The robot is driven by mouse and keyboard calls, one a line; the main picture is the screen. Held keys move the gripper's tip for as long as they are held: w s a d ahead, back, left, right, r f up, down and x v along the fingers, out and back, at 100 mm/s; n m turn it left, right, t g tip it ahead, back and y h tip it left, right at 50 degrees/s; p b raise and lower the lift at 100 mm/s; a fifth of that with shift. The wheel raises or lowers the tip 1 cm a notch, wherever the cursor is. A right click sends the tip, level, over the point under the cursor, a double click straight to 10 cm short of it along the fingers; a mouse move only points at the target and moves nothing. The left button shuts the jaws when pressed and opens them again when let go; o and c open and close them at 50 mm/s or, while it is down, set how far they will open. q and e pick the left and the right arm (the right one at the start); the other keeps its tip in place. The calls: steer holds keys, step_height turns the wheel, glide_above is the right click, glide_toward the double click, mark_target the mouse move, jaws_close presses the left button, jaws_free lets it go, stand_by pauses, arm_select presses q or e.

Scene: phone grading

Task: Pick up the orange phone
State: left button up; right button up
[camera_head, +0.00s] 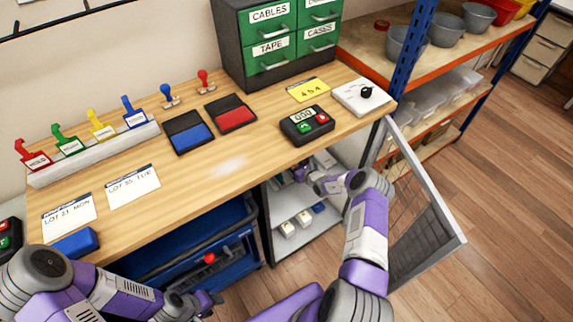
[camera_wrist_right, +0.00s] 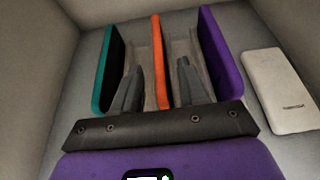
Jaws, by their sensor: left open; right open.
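The orange phone (camera_wrist_right: 157,48) stands on edge in the right wrist view, in a row between a teal phone (camera_wrist_right: 103,68) and a purple phone (camera_wrist_right: 220,55). My right gripper (camera_wrist_right: 160,70) is open, with one finger on each side of the orange phone. A gap shows between each finger and the phone, so they look apart. In the head view, my right arm reaches into the open cabinet under the table, and the orange phone cannot be made out there. My left gripper (camera_head: 208,302) is open and empty, low in front of the blue cart.
A white flat box or phone (camera_wrist_right: 283,90) lies at the right in the wrist view, near pale compartment walls. In the head view, the open cabinet door (camera_head: 424,205) stands right of my right arm. The wooden table (camera_head: 230,165) is above, and a blue cart (camera_head: 190,245) is left.

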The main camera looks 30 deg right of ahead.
steer(key=shift+b+x, duration=0.4)
steer(key=shift+x, duration=0.7)
steer(key=shift+r, duration=0.1)
jaws_close()
steer(key=shift+r, duration=0.1)
